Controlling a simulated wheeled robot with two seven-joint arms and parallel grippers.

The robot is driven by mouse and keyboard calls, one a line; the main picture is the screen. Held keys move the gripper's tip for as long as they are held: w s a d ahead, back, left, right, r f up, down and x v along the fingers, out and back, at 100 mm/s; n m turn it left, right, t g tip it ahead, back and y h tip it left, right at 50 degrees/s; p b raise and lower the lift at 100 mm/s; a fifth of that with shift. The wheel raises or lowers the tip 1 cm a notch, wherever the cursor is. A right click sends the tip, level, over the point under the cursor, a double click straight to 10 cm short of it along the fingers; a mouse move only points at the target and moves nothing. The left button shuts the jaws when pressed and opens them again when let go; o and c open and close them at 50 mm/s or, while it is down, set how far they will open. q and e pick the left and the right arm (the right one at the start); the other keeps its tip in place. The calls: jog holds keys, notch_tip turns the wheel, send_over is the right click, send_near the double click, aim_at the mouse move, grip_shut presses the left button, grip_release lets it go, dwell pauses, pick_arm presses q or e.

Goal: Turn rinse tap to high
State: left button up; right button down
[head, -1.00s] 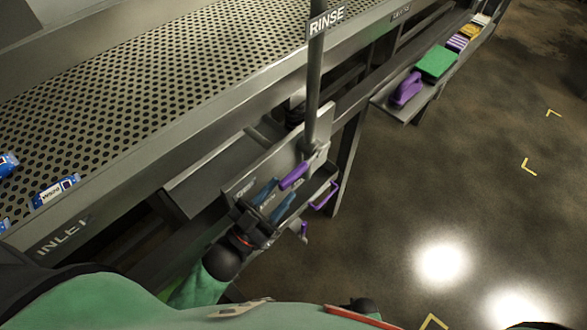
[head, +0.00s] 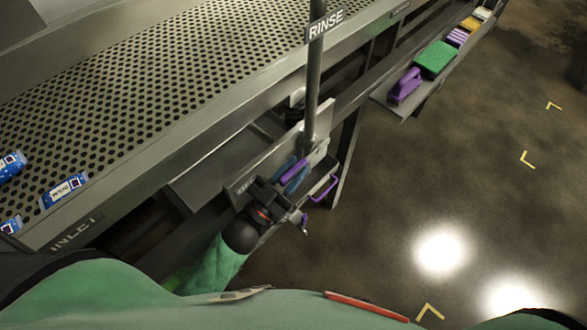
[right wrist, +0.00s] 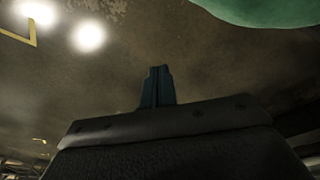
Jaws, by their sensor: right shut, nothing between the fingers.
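The rinse tap's purple lever (head: 294,170) sits at the foot of a grey upright pipe (head: 314,75) with a RINSE sign (head: 326,23). My left gripper (head: 292,172) has its blue fingers at the lever, one on each side of it in the head view. The fingers look apart; whether they touch the lever I cannot tell. Scale markings on the plate behind are mostly hidden by the gripper. My right gripper (right wrist: 157,86) shows in the right wrist view, its fingers together and empty, over bare floor.
A perforated metal table (head: 150,90) fills the left, with blue-and-white packs (head: 65,190) near its INLET end. A purple loop handle (head: 325,189) lies just right of the tap. A side shelf (head: 400,103) holds a purple brush (head: 405,86) and a green pad (head: 436,59). Floor at right is clear.

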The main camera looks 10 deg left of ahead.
pick_arm(q)
grip_shut()
jog(key=shift+f, duration=0.1)
